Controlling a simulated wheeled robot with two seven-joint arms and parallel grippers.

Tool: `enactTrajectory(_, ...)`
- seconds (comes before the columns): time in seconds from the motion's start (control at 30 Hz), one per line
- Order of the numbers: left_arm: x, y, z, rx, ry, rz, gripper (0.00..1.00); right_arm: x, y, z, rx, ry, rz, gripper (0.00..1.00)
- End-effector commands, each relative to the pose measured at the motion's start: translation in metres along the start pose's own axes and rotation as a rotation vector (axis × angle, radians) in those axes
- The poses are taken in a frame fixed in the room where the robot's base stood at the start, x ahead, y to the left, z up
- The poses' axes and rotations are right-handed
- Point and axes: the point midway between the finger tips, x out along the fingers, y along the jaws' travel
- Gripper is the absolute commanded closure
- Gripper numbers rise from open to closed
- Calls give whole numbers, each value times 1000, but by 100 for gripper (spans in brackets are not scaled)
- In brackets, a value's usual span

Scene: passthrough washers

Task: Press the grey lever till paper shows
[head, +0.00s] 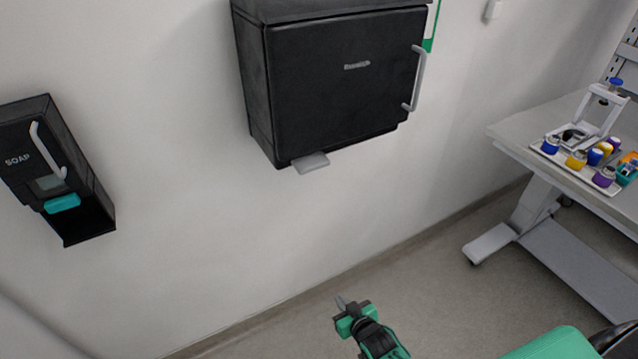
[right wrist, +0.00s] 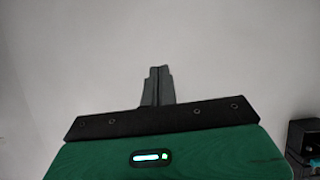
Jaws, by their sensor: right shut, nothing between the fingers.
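A black towel dispenser (head: 345,80) hangs on the white wall at the top middle of the head view. A flat grey lever (head: 311,163) sticks out from its lower edge, and no paper shows below it. A grey bar handle (head: 417,78) is on its right side. My right gripper (head: 341,302) is well below the dispenser, apart from the lever. Its fingers are shut and empty, also in the right wrist view (right wrist: 158,72), with only pale wall behind them. My left gripper is not in view.
A black soap dispenser (head: 62,160) with a grey handle and teal tab is on the wall at left. A workbench (head: 505,130) stands at right, with a tray of coloured jars (head: 574,165). The wall and floor between are clear.

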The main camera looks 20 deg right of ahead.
Motion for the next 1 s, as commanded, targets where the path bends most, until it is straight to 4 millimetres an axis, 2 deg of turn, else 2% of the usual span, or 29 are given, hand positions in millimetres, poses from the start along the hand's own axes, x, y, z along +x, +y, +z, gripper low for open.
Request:
enactTrajectory(0.03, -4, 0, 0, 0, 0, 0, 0, -3, 1, -41, 1, 69, -1, 100)
enactTrajectory(0.17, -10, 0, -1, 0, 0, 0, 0, -18, 2, -132, 5, 235, -6, 100)
enactTrajectory(0.3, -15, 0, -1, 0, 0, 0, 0, -48, 2, -225, 9, 413, -14, 100)
enactTrajectory(0.4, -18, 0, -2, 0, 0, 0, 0, -76, 1, -283, 10, 530, -22, 100)
enactTrajectory(0.5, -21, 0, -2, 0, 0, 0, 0, -103, 0, -329, 10, 628, -29, 100)
enactTrajectory(0.6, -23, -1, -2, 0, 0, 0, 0, -126, -1, -360, 10, 699, -36, 100)
enactTrajectory(0.7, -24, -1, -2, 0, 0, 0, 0, -140, -2, -379, 10, 743, -40, 100)
enactTrajectory(0.8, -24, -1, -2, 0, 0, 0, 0, -148, -3, -387, 10, 764, -42, 100)
enactTrajectory(1.0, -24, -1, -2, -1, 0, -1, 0, -149, -3, -389, 10, 768, -43, 100)
